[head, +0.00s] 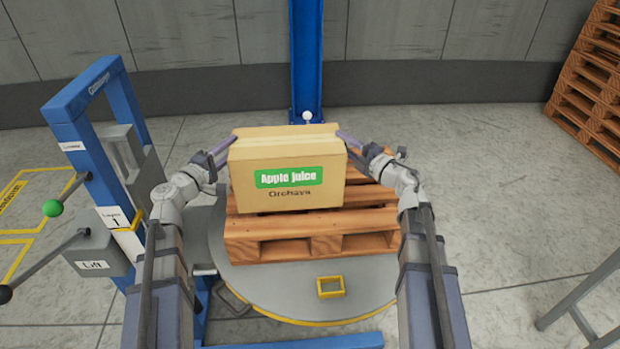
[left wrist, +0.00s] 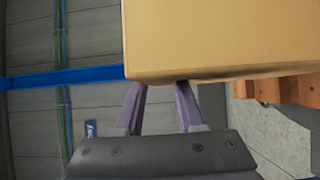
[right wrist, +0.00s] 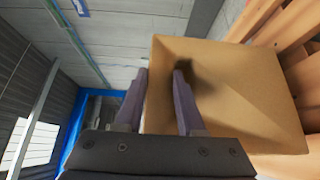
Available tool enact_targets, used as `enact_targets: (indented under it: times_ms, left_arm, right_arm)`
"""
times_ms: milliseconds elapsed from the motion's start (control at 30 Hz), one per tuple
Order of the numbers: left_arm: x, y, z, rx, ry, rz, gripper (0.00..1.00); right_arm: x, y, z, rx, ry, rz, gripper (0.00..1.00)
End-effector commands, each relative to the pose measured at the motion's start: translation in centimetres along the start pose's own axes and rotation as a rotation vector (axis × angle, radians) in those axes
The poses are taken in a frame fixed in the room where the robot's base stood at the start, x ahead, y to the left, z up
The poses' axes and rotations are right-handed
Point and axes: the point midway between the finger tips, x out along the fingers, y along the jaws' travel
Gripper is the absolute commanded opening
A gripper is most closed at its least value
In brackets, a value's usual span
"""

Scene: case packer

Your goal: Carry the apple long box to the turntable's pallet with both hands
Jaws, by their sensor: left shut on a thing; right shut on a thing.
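The apple long box (head: 288,197) is a tan carton with a green "Apple juice" label facing me. It is level between my two grippers, over the wooden pallet (head: 285,243) on the grey round turntable (head: 265,285). I cannot tell whether its underside touches the pallet. My left gripper (head: 222,148) is shut on the box's left end; in the left wrist view its fingers meet the box (left wrist: 220,35). My right gripper (head: 354,143) is shut on the right end; the right wrist view shows its fingers against the box (right wrist: 240,95). The box hides the pallet's back left part.
A blue frame (head: 88,120) with a "Lift" box (head: 92,262) and levers stands at the left. A blue post (head: 306,60) rises behind the turntable. Stacked pallets (head: 595,90) stand at the far right. A yellow bracket (head: 330,288) sits on the turntable's front.

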Motion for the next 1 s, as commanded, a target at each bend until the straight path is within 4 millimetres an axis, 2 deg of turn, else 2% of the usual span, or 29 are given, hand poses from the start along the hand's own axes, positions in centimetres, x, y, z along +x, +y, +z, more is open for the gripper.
enact_targets:
  times_ms: [567, 1000]
  left_arm:
    - [-0.1, -0.3, -0.2, -0.002, 0.005, 0.001, 0.0]
    - [-0.1, -2.3, -0.2, -0.002, 0.005, 0.001, 0.0]
  right_arm:
    - [-0.1, -0.3, 0.2, 0.002, -0.006, 0.002, 0.0]
    - [-0.1, -2.3, 0.2, 0.002, -0.006, 0.002, 0.0]
